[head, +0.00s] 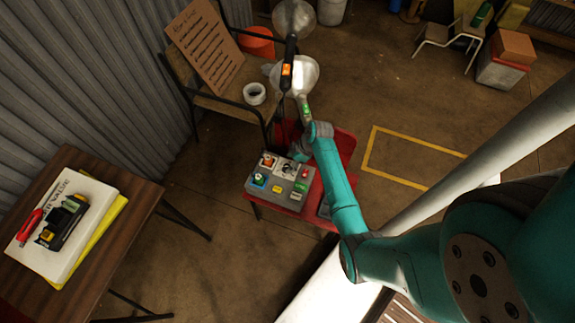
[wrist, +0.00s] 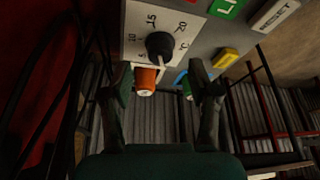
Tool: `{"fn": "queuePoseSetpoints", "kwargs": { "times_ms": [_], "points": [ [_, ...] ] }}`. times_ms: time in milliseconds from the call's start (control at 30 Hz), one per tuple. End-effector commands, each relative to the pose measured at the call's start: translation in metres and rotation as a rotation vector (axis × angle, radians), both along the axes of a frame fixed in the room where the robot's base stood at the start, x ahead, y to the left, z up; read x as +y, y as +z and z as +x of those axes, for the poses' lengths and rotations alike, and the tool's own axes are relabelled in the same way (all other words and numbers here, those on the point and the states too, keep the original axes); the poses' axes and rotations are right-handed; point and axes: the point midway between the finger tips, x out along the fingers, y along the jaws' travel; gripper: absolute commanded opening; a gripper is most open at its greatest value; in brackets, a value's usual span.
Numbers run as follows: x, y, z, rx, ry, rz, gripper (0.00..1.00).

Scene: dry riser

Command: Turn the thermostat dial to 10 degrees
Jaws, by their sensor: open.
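The thermostat dial (wrist: 160,45) is a round black knob on a white scale plate (wrist: 140,22) with printed numbers, 15 and 20 among them, in the wrist view. A pale pointer mark shows on the knob's lower side; its exact reading is hard to tell. The dial sits on a grey control box (head: 262,196). My gripper (wrist: 163,84) is open, one finger on each side below the dial in the wrist view, apart from it and holding nothing. In the head view my arm reaches down at the box's far side and the fingertips are hard to make out.
An orange knob (wrist: 146,78), a yellow button (wrist: 226,58) and a RESET label (wrist: 275,14) are close to the dial. The box stands on a red seat (head: 341,150). A wooden chair (head: 228,103) with a sign stands behind, and a table (head: 140,208) at left.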

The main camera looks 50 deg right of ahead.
Motion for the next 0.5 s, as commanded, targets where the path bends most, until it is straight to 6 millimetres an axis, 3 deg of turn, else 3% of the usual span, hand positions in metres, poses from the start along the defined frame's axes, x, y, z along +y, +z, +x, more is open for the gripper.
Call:
{"fn": "queuePoseSetpoints", "kwargs": {
  "times_ms": [200, 500],
  "points": [
    [0.007, -0.026, 0.008, 0.001, 0.000, 0.001, 0.61],
    [0.009, -0.034, 0.011, -0.001, 0.000, -0.001, 0.61]
  ]
}}
